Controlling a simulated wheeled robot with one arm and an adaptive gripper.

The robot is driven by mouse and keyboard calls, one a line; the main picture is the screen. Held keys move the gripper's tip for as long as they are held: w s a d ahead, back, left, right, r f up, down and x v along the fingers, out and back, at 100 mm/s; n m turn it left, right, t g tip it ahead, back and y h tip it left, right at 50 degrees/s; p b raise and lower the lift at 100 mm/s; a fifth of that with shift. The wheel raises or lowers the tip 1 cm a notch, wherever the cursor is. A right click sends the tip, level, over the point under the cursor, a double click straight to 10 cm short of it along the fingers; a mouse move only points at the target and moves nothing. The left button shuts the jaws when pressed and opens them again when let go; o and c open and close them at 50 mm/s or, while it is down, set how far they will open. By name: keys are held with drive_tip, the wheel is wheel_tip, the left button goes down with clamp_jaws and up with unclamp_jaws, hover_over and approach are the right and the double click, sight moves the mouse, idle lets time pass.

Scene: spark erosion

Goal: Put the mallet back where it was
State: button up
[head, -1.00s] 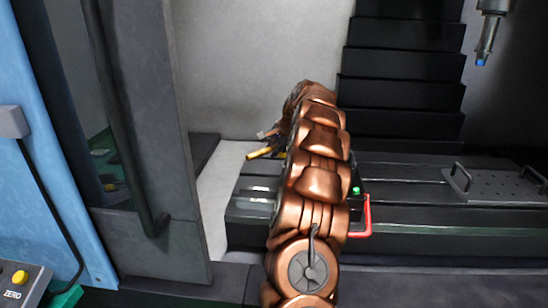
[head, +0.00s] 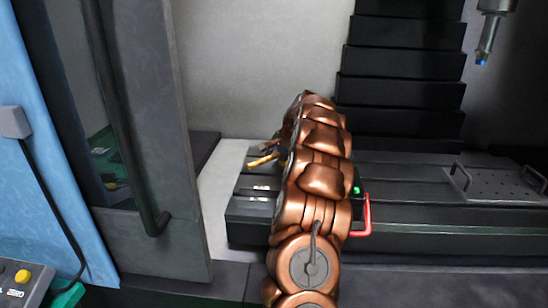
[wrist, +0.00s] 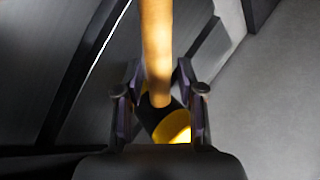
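The mallet has a tan wooden handle and a black head with a yellow face (wrist: 172,127). In the wrist view it lies between the two fingers of my gripper (wrist: 160,98), which close in on it near the head. The handle runs up out of the picture. In the head view the mallet's yellowish handle (head: 262,161) sticks out left of my copper arm, above the dark machine bed. My arm hides most of my gripper and the mallet's other end there.
A dark bed with a red handle (head: 367,215) lies under and right of my arm. A perforated plate (head: 497,184) with two handles is at the right. A nozzle (head: 487,38) hangs at upper right. A grey door frame (head: 150,140) stands left. A pale strip (head: 213,195) is clear.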

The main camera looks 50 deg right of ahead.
drive_tip(key=shift+o, duration=0.2)
drive_tip(key=shift+r, duration=0.1)
drive_tip(key=b+v, duration=0.2)
drive_tip(key=v, duration=1)
idle(0.4)
